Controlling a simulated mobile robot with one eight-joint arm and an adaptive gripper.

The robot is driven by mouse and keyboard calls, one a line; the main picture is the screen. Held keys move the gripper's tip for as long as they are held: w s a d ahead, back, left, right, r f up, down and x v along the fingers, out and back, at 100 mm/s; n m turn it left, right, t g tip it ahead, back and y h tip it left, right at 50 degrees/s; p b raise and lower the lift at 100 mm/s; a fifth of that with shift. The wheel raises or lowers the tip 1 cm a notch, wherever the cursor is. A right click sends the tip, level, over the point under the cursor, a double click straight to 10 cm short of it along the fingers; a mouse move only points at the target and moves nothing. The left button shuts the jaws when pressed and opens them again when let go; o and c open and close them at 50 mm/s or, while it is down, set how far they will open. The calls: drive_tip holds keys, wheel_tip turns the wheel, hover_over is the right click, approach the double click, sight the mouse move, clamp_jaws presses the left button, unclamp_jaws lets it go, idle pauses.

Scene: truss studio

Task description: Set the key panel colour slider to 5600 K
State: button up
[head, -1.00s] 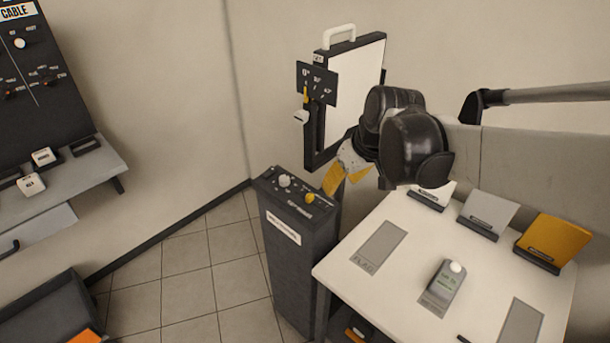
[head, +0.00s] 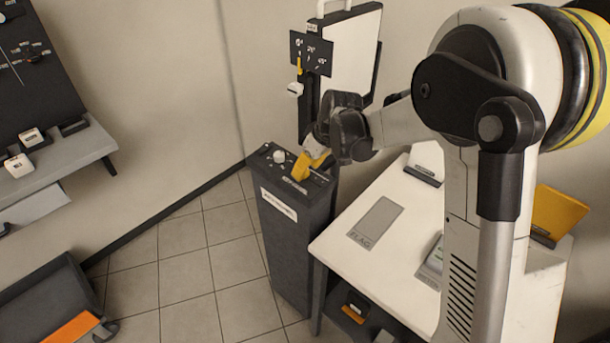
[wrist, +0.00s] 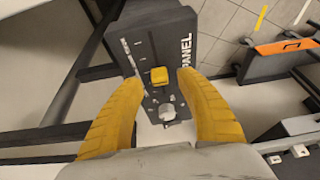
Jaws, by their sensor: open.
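The key panel control box (head: 297,235) is a dark pedestal left of the white table; its top also shows in the wrist view (wrist: 152,20). A yellow slider cap (wrist: 159,76) sits on that top beside a row of small pale marks too small to read. A round pale knob (wrist: 167,113) is nearer the gripper's palm. My gripper (wrist: 160,80) is open, its yellow fingers on either side of the cap, with gaps visible. In the head view my gripper (head: 311,166) is over the box top and hides the cap; whether the fingers touch the top, I cannot tell.
The white table (head: 330,245) stands right of the box. A white light panel (head: 352,50) with a dark dial plate (head: 311,53) is behind it. A dark cart with an orange part (head: 72,328) is at lower left. Tiled floor (head: 190,270) left of the box is clear.

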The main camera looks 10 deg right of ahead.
sight(317, 185)
drive_tip(key=shift+x, duration=0.85)
clamp_jaws()
drive_tip(key=shift+s+d, duration=0.9)
drive_tip(key=shift+s, duration=0.15)
drive_tip(key=shift+s+d, duration=0.85)
drive_tip(key=shift+s, duration=0.25)
unclamp_jaws()
